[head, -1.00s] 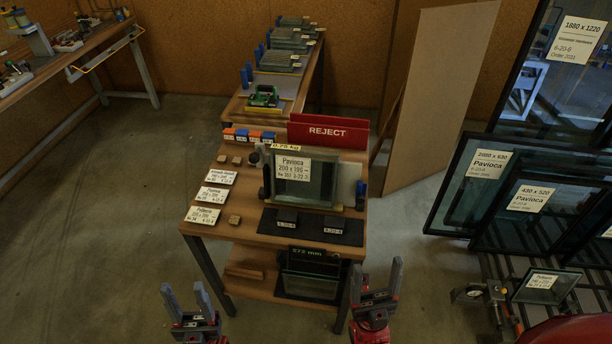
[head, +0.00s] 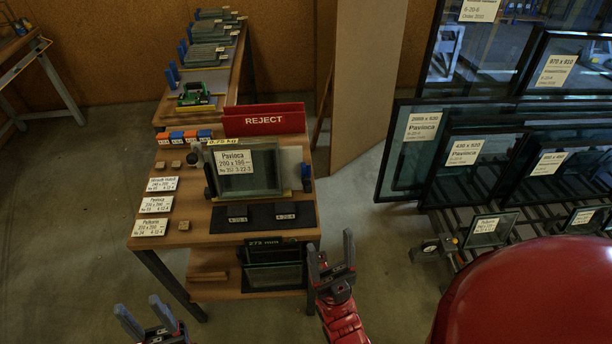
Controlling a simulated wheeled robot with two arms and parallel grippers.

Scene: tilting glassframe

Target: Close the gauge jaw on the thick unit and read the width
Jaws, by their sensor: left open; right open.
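A framed glass unit (head: 235,183) labelled "Pavioca 200 x 195" stands upright on the wooden bench, with dark knobs at its sides. Small glass units (head: 489,229) with labels stand on the rack at right. A small device with a pale round face (head: 430,247) sits at the rack's left end; I cannot tell whether it is the gauge, nor which unit is the thick one. My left gripper (head: 145,311) is open and empty at the bottom left, apart from the bench. My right gripper (head: 332,256) is open and empty, right of the bench's lower shelf.
The bench (head: 180,210) also holds label cards (head: 155,204), wooden blocks, a dark mat (head: 262,219) and a red REJECT bin (head: 264,121). A lower shelf holds a unit under a "mm" sign (head: 272,243). Large framed panes (head: 412,150) lean at right. Floor is free between bench and rack.

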